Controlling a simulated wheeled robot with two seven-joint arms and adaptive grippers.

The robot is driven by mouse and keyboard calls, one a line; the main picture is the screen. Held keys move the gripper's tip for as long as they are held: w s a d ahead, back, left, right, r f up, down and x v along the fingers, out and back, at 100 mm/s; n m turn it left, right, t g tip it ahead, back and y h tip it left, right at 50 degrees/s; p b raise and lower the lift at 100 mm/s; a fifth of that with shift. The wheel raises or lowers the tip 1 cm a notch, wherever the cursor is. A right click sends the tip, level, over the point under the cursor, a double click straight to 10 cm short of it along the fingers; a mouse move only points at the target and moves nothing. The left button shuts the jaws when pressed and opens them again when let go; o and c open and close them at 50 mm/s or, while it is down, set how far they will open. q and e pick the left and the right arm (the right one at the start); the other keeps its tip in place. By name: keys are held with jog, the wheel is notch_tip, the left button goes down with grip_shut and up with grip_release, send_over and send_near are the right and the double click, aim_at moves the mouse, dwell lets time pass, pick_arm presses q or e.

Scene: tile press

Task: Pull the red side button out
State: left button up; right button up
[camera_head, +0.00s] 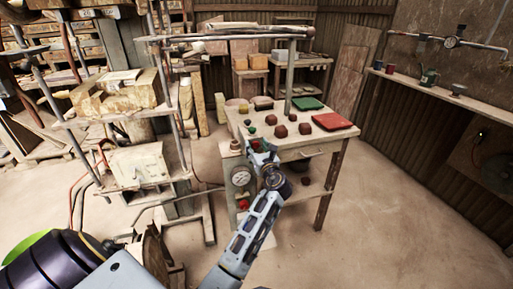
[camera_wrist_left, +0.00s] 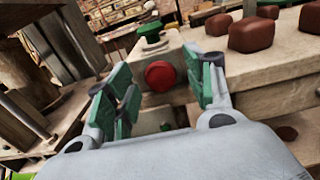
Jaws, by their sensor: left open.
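The red side button (camera_wrist_left: 159,75) is a round knob on the pale side face at the table's corner, in the middle of the left wrist view. My left gripper (camera_wrist_left: 164,88) is open, with its green pads on either side of the button and gaps between pads and button. In the head view my left gripper (camera_head: 257,147) is at the table's front left corner. I cannot make out the side button there; the gripper seems to cover it. My right gripper is not in view.
A green button (camera_wrist_left: 150,30) sits on top, just above the red one. Several brown-red blocks (camera_wrist_left: 250,34) lie on the worktable (camera_head: 285,114), with a green tray (camera_head: 308,104) and a red tray (camera_head: 332,122). A gauge (camera_head: 240,177) is below the corner. The floor at right is clear.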

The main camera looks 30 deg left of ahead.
pick_arm(q)
jog(key=shift+c, duration=0.4)
grip_shut()
